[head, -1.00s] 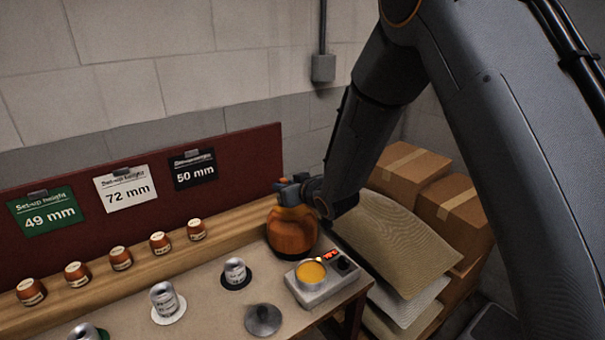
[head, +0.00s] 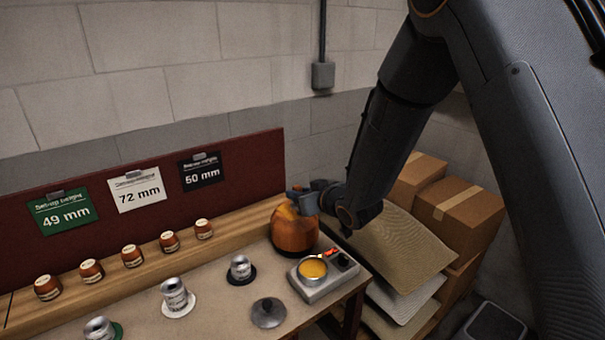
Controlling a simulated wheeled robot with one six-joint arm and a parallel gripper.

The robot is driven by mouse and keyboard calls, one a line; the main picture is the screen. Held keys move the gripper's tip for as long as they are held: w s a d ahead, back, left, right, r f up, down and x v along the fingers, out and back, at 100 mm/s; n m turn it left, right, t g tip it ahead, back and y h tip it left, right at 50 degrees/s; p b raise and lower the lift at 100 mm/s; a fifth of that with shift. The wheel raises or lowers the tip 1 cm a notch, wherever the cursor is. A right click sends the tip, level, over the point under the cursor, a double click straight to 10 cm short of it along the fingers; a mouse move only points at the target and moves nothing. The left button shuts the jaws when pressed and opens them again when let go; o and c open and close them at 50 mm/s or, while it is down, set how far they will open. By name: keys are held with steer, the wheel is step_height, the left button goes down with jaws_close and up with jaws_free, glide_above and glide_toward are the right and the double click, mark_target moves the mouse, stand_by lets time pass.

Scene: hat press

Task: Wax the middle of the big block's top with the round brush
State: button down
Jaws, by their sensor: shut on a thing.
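The big block (head: 293,236), rounded and orange-brown, stands at the back right of the table, by the wooden ledge. My gripper (head: 303,202) is at the block's top, toward its right side, and looks shut. The thing in its jaws is small and mostly hidden; I take it for the round brush, but its bristles do not show. I cannot tell whether it touches the block. A pot of yellow wax (head: 313,269) sits open on a heater (head: 333,288) with a red display, just in front of the block.
A grey lid (head: 268,313) lies left of the heater. Cans stand on a black disc (head: 241,275), a white disc (head: 178,306) and a green disc (head: 117,332). Several small brown pots line the ledge (head: 150,262). Sacks (head: 395,250) and cartons (head: 455,215) are stacked at right.

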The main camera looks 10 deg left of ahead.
steer(key=shift+d+r+p, duration=0.25)
steer(key=shift+r+p, duration=0.15)
steer(key=shift+r, duration=0.4)
steer(key=shift+r+p, duration=1.25)
steer(key=shift+r, duration=0.85)
steer(key=shift+f, duration=0.1)
